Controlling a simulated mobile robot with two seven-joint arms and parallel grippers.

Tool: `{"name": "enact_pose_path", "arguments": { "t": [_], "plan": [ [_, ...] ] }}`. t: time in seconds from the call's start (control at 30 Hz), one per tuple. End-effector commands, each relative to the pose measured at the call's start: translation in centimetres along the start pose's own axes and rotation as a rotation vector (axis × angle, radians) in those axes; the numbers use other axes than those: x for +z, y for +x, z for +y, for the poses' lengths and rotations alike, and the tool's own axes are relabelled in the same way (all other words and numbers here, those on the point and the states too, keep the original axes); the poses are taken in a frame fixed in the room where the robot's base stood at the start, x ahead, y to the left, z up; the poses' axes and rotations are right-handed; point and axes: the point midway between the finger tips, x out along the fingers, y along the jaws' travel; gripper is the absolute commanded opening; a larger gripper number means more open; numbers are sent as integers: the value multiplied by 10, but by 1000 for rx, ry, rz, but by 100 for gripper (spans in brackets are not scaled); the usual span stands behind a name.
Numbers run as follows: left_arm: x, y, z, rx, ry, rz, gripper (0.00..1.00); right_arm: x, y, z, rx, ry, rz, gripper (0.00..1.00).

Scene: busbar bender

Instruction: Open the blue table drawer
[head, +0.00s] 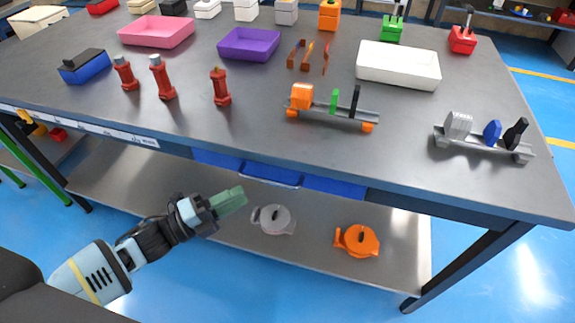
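The blue drawer (335,187) sits under the front edge of the grey table (215,132), and its front looks flush with the table, so it appears shut. A pale bar handle (270,178) runs along the middle of the drawer front. My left gripper (232,199), with greenish fingers, is in front of the table, below and to the left of the handle. It is apart from the handle in the picture. Its fingers overlap from this angle, so I cannot tell whether they are open or shut. My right gripper is not in view.
Red posts (162,80), pink (157,32) and purple (249,44) trays, a white tray (398,65) and two small racks stand on the tabletop. The lower shelf (310,240) holds a grey (273,219) and an orange (357,241) round part. The table leg (455,268) stands at the right.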

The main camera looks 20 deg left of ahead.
Motion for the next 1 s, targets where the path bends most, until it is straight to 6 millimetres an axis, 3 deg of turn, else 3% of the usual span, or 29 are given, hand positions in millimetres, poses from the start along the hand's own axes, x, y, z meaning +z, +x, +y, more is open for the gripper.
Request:
{"name": "enact_pose_path", "arguments": {
  "t": [0.37, 0.8, 1.0],
  "plan": [
    [3, 8, -8, -12, 32, 16, 33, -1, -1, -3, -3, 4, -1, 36],
    [2, 68, -9, -12, 31, 15, 33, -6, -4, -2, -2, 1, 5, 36],
    [2, 79, -8, -9, 31, 15, 33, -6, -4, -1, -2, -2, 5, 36]
  ]
}}
